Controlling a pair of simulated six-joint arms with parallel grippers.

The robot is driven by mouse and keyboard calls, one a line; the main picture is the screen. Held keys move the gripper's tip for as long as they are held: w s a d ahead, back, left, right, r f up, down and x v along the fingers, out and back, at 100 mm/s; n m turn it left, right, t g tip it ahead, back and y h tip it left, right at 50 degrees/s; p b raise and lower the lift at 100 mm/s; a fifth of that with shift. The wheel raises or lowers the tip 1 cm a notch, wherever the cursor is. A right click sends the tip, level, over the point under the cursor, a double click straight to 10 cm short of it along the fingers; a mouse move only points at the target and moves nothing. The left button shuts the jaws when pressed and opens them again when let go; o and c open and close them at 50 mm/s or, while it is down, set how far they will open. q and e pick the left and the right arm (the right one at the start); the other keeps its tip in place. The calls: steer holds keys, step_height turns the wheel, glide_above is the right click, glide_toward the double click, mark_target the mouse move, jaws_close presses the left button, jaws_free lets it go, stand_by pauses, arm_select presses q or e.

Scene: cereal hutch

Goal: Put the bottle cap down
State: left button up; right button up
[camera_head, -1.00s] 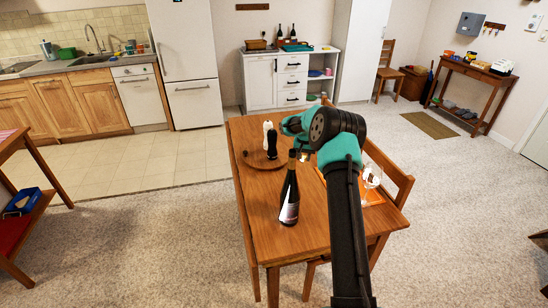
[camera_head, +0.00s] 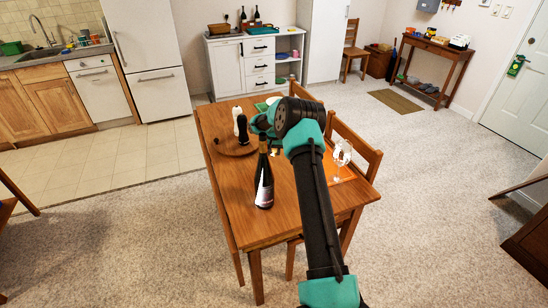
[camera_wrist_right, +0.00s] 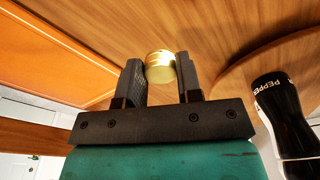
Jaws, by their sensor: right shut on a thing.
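The gold bottle cap (camera_wrist_right: 160,68) is between the two dark fingers of my right gripper (camera_wrist_right: 160,84) in the right wrist view. The fingers are shut on its sides, and the wooden table top (camera_wrist_right: 215,25) shows behind it. I cannot tell the gap between cap and table. In the head view my right gripper (camera_head: 262,124) is over the table, behind the dark bottle (camera_head: 264,188), which stands upright. My left gripper is not in view.
A round wooden board (camera_head: 232,149) holds a white mill (camera_head: 236,116) and a black pepper mill (camera_head: 243,132), close to the right gripper. A wine glass (camera_head: 342,152) stands by an orange placemat (camera_head: 345,175) at the right. The table's front left is clear.

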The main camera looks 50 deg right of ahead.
mark_target(274, 162)
steer(key=shift+f, duration=0.1)
steer(key=shift+f, duration=1.75)
steer(key=shift+f, duration=0.45)
steer(key=o, duration=0.9)
steer(key=shift+r, duration=0.1)
step_height(274, 162, up, 13)
steer(key=a, duration=0.1)
steer(key=shift+s, duration=0.45)
steer(key=shift+a+f, duration=0.15)
steer(key=shift+f, duration=0.05)
